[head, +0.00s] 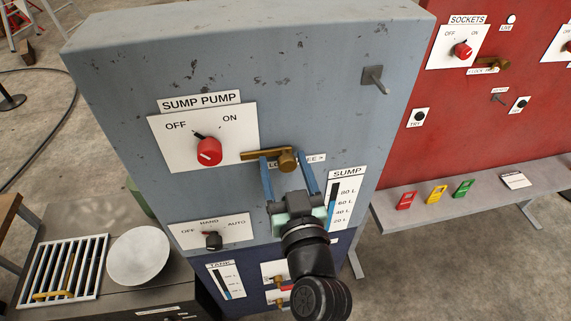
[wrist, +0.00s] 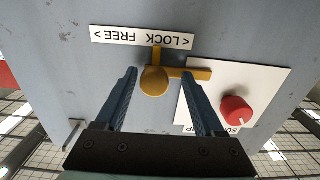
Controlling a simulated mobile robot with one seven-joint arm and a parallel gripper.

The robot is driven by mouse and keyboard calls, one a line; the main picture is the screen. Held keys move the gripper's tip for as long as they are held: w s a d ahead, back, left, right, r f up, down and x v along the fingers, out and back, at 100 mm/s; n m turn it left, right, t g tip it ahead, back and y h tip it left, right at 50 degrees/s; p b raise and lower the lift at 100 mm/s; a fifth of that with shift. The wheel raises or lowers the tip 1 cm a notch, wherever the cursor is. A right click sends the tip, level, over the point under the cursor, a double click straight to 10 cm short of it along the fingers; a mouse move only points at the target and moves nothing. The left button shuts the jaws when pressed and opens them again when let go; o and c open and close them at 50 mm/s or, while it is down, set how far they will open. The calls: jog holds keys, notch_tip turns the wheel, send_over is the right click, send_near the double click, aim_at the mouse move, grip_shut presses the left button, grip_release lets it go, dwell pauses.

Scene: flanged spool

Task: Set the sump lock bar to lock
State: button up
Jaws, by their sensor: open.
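The sump lock bar (head: 252,155) is a brass bar with a round brass knob (head: 287,160) on the front of the grey-blue cabinet. The bar runs left from the knob, and its end overlaps the edge of the white SUMP PUMP plate. The bar also shows in the wrist view (wrist: 200,74), pointing right, with a short stem toward the label. The LOCK/FREE label (wrist: 143,38) reads upside down there and is partly hidden in the head view. My gripper (head: 284,167) is open, its blue fingers on either side of the knob. I cannot tell whether they touch it.
The red SUMP PUMP knob (head: 209,151) is left of the bar, its pointer toward OFF. A SUMP level gauge (head: 343,200) is at the right. A grey peg (head: 375,79) sticks out at upper right. A HAND/AUTO selector (head: 213,240) is below.

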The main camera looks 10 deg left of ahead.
jog(key=shift+d, duration=0.1)
jog(key=shift+s, duration=0.15)
jog(key=b+v, duration=0.5)
jog(key=v, duration=0.7)
jog(key=shift+s+b, duration=0.35)
jog(key=shift+d+r, duration=0.1)
